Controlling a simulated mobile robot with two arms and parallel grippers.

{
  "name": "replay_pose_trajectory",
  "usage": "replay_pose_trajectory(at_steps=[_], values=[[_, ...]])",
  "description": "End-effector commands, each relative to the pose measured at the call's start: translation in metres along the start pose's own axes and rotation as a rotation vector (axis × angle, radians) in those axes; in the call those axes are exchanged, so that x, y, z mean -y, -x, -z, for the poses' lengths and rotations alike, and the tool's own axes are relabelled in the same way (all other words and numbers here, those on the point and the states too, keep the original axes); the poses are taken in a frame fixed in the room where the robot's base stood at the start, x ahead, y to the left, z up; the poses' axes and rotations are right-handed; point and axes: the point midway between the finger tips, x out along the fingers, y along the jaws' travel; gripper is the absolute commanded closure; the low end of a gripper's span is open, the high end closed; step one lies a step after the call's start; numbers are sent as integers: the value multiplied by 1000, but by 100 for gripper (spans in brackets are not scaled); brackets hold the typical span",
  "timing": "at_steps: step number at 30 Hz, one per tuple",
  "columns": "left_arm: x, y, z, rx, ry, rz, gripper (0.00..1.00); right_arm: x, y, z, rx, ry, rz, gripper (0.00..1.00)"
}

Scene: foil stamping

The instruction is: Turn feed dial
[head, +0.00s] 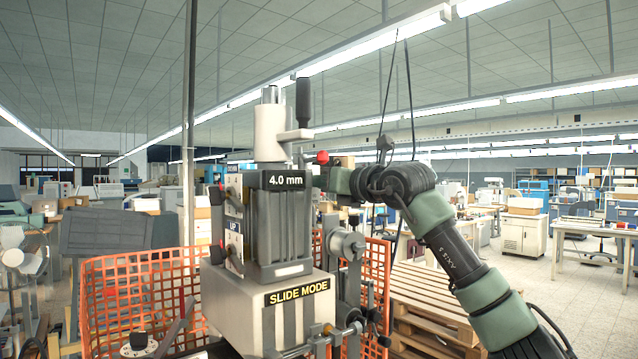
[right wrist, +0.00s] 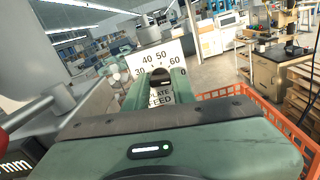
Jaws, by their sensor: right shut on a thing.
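The feed dial's white plate (right wrist: 163,60) shows in the right wrist view, with numbers including 30, 40, 50 and 60 and the words "PLATE FEED". A small dark knob (right wrist: 160,74) sits in front of it. My right gripper (right wrist: 158,85) is shut on this knob, with one green finger on each side. In the head view the right gripper (head: 335,180) reaches to the right side of the grey stamping machine (head: 290,225), and the knob is hidden there. The machine carries a "4.0 mm" display (head: 286,181) and a "SLIDE MODE" label (head: 298,293). My left gripper is out of view.
A red ball-ended lever (head: 322,157) is close above the right gripper. A crank with a black handle (head: 304,103) tops the machine. Orange mesh fencing (head: 120,290) stands around it, and wooden pallets (head: 430,290) lie to the right. Benches fill the background.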

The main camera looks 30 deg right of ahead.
Motion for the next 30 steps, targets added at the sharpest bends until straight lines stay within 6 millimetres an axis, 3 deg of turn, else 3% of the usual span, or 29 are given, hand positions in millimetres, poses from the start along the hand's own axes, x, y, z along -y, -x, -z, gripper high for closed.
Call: replay_pose_trajectory(at_steps=[8, 30], values=[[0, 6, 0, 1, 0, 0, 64, -1, 0, -1, 0, 161, 1, 100], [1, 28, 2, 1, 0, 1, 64, -4, 0, 0, 0, 857, 1, 100]])
